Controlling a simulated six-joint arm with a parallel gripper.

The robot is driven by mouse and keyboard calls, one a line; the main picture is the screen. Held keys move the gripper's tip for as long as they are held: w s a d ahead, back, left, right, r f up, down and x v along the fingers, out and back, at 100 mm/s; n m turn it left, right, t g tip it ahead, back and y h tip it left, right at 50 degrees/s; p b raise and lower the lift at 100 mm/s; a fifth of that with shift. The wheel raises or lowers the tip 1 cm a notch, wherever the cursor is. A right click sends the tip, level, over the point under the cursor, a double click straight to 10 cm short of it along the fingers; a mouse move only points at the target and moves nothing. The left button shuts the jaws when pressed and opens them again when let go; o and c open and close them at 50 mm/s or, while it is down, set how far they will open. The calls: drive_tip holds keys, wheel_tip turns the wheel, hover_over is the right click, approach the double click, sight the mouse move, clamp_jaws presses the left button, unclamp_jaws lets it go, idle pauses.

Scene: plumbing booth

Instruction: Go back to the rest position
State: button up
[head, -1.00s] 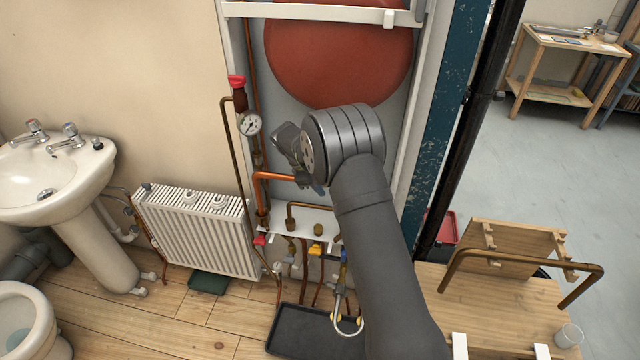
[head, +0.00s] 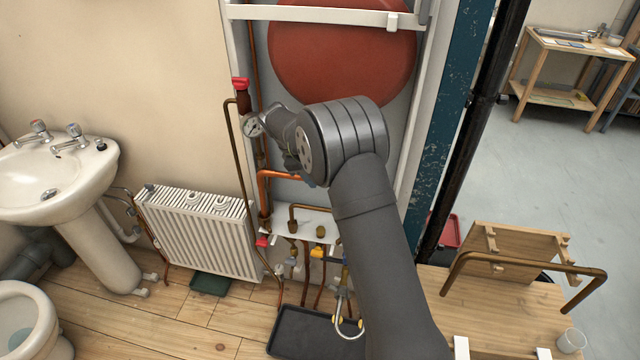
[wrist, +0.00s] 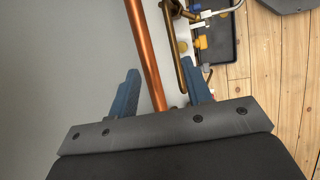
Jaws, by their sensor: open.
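My gripper (wrist: 165,95) shows in the wrist view with its two blue-grey fingers spread apart, so it is open. A bright copper pipe (wrist: 146,52) runs between the fingers in that view; I cannot tell whether it touches them. In the head view my arm reaches up from the bottom to the pipework in front of the red vessel (head: 345,50). The gripper itself is mostly hidden there behind the wrist. The copper pipe (head: 277,174) comes out from the left, just below the wrist.
A pressure gauge (head: 251,126) and a red-capped valve (head: 241,90) are close to the left of the wrist. Below are a white shelf (head: 278,236) with valves and a black tray (head: 300,335). A radiator (head: 200,232) and basin (head: 50,180) are left. A bench (head: 520,305) is right.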

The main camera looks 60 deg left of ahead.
drive_tip(key=v, duration=1)
drive_tip(key=shift+r, duration=0.1)
drive_tip(key=x, duration=1)
drive_tip(key=shift+f, duration=0.2)
idle(1.6)
